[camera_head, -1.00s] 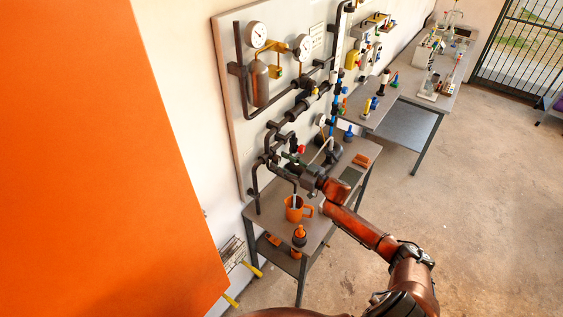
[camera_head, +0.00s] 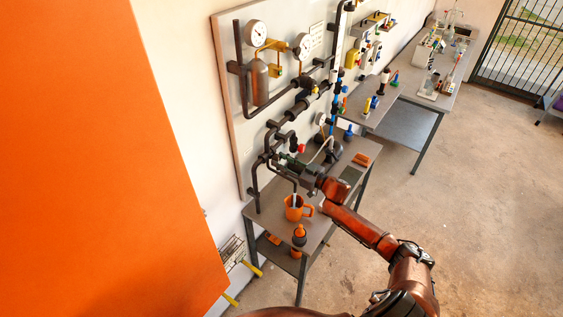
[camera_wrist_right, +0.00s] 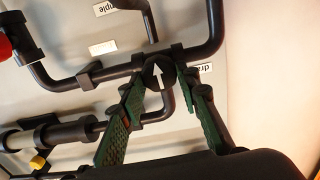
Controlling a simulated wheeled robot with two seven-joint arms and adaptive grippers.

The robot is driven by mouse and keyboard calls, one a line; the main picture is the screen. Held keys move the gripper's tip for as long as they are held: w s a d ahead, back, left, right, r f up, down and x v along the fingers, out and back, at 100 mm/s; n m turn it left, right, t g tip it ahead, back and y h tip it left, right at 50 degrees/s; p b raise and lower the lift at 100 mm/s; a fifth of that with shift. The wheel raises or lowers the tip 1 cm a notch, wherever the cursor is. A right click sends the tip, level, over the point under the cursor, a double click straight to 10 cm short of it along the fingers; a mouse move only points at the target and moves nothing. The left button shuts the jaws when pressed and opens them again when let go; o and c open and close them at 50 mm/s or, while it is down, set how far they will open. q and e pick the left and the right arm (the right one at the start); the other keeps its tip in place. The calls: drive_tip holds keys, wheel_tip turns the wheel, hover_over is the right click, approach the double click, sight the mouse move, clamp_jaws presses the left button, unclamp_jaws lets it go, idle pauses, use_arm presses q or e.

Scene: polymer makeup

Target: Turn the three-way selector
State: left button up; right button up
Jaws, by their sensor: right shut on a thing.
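The three-way selector is a round black knob with a white arrow (camera_wrist_right: 157,75) on dark pipework in the right wrist view. The arrow points up in that view. My right gripper (camera_wrist_right: 160,82) has its green fingers closed on the knob, one on each side. In the head view my right gripper (camera_head: 282,160) is at the lower pipework of the panel and hides the knob. White labels lie near the knob; one reads "drain" (camera_wrist_right: 204,68), and another, partly cut off, ends in "ple" (camera_wrist_right: 118,6). My left gripper is not in view.
Dark pipes run beside my right gripper on the wall panel (camera_head: 225,120), with a red-ended part (camera_head: 301,148) nearby. Below stand an orange jug (camera_head: 292,210) and an orange-topped bottle (camera_head: 299,236). A large orange surface (camera_head: 90,170) fills the left.

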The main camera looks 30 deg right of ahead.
drive_tip(key=n+b, duration=0.2)
drive_tip(key=n, duration=0.2)
drive_tip(key=shift+f, duration=0.1)
drive_tip(key=n+b, duration=0.2)
drive_tip(key=n, duration=0.2)
drive_tip(key=shift+a+n, duration=0.1)
drive_tip(key=shift+n, duration=0.3)
drive_tip(key=n+b, duration=0.3)
drive_tip(key=n, duration=0.1)
drive_tip(key=shift+f+n, duration=0.15)
drive_tip(key=shift+n, duration=0.15)
drive_tip(key=shift+a+n+b, duration=0.1)
drive_tip(key=shift+n+b, duration=1.55)
drive_tip(key=shift+n, duration=0.45)
drive_tip(key=o, duration=1.1)
drive_tip(key=shift+o, duration=0.2)
